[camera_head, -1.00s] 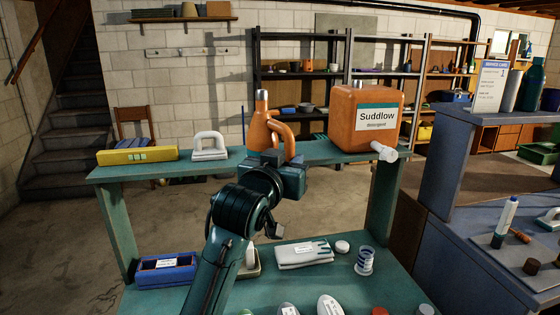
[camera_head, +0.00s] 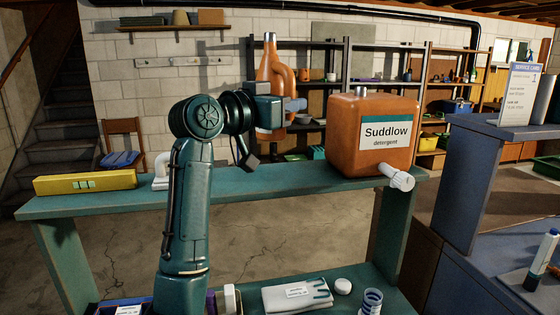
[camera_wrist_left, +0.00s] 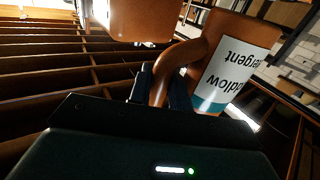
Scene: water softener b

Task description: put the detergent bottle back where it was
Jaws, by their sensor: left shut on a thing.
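The orange detergent bottle (camera_head: 266,72) with a grey cap and a side handle is upright in the head view, above the upper teal shelf (camera_head: 225,182). My left gripper (camera_head: 294,104) is shut on it, and the gripper hides part of its lower body. In the left wrist view an orange handle (camera_wrist_left: 166,75) sits between the fingers, and a white label (camera_wrist_left: 225,62) shows upside down. A large orange Suddlow detergent jug (camera_head: 350,148) with a white spout stands on the shelf to the right. My right gripper is not in view.
A yellow box (camera_head: 85,182) and a white handled object (camera_head: 161,168) stand on the shelf's left part. The shelf is clear between my arm and the jug. A folded cloth (camera_head: 297,294) and a jar (camera_head: 371,303) are below. A blue counter (camera_head: 470,195) stands right.

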